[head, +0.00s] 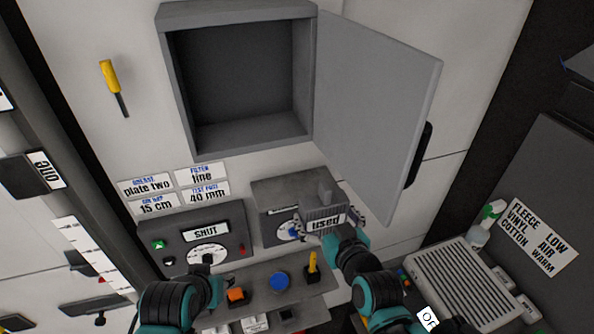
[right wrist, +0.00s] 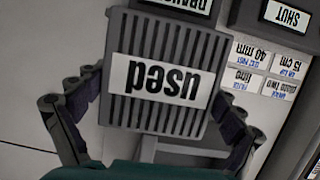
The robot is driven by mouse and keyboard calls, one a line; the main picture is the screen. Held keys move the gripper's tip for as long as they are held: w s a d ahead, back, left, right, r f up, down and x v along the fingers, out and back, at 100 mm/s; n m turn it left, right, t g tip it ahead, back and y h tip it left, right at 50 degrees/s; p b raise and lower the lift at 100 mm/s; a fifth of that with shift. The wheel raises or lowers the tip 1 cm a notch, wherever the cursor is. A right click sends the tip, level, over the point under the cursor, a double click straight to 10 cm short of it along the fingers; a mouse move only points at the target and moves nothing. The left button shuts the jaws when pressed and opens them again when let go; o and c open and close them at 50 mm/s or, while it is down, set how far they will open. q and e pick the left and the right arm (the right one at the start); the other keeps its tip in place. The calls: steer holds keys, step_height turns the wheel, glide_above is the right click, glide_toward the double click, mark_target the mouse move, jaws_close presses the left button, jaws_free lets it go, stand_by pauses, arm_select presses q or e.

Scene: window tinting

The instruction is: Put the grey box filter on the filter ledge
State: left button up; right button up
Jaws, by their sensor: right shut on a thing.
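A grey ribbed box filter with a white "used" label (head: 327,220) is held by my right gripper (head: 328,226) in front of the panels below the open cabinet. In the right wrist view the filter (right wrist: 188,122) sits between the two fingers (right wrist: 155,125), its label upside down there. My left gripper (head: 215,283) is low at the left, by the shelf with coloured knobs, and looks empty; its fingers are too small to judge. No thing is clearly marked as the filter ledge; a narrow grey shelf (head: 262,318) juts out below the panels.
An open empty wall cabinet (head: 240,85) has its door (head: 375,100) swung out to the right. A "SHUT" panel (head: 175,225) and a dial box (head: 270,195) are on the wall. A slatted grey unit (head: 460,280) and a spray bottle (head: 480,234) stand at the right.

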steer(key=shift+s+a+r+p, duration=0.15)
steer(key=shift+s+r+p, duration=0.15)
steer(key=shift+r, duration=0.25)
steer(key=shift+s+a+r+p, duration=0.15)
steer(key=shift+s+r+p, duration=0.1)
steer(key=shift+r, duration=0.25)
steer(key=shift+w+a, duration=0.1)
steer(key=shift+w, duration=0.05)
glide_above(297, 189)
steer(key=shift+s, duration=0.25)
steer(key=shift+w+f, duration=0.1)
steer(key=shift+w, duration=0.15)
step_height(297, 189, down, 3)
steer(key=shift+s+r+p, duration=0.15)
steer(key=shift+p, duration=0.15)
arm_select(q)
step_height(297, 189, up, 3)
steer(key=shift+w+f, duration=0.1)
steer(key=shift+f, duration=0.1)
arm_select(e)
steer(key=shift+f, duration=0.35)
